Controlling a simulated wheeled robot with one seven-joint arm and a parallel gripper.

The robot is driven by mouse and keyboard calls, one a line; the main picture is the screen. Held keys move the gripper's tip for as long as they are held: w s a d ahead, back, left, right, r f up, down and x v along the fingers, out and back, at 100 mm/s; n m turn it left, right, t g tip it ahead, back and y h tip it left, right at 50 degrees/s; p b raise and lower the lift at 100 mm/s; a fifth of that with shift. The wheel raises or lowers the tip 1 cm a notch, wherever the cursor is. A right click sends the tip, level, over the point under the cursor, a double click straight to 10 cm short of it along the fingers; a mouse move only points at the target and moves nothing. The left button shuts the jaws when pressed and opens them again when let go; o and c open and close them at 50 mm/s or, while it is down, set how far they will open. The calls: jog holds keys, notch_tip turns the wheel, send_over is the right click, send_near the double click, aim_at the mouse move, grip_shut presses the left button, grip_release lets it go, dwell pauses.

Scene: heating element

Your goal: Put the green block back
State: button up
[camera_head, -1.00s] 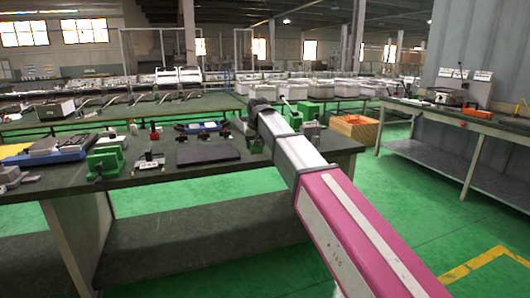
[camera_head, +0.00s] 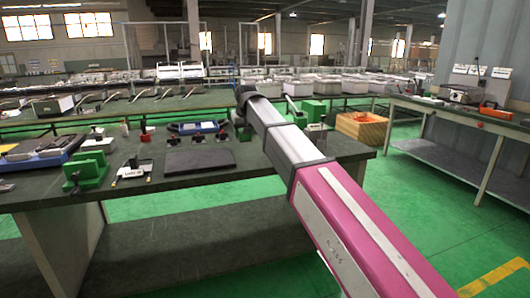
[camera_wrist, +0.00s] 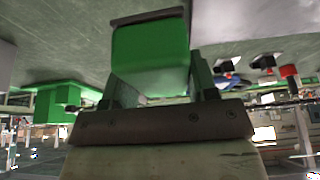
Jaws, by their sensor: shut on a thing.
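A green block (camera_wrist: 150,50) fills the upper middle of the wrist view, with a dark strip along its far edge. My gripper (camera_wrist: 155,92) is shut on it, one finger at each side. The block appears close to a grey surface, but I cannot tell whether it touches it. Another green object (camera_head: 313,110) stands on the bench right of the arm. A green fixture (camera_head: 87,172) stands at the left.
A dark flat pad (camera_head: 200,160) and a blue tray (camera_head: 195,127) lie on the bench left of the arm. A blue-and-grey device (camera_head: 40,155) is at far left. A wooden crate (camera_head: 362,127) stands behind, and another bench (camera_head: 460,115) is at the right.

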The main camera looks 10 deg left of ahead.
send_over(263, 155)
jog(key=s, duration=0.2)
jog(key=f, duration=0.5)
jog(key=shift+w+d+f, duration=0.2)
jog(key=shift+d+f, duration=0.05)
jog(key=shift+d, duration=0.1)
jog(key=shift+d+f, duration=0.1)
jog(key=shift+f, duration=1.95)
jog(key=shift+f, duration=0.1)
jog(key=o, duration=0.9)
jog(key=v, duration=1.2)
jog(key=shift+d, duration=0.1)
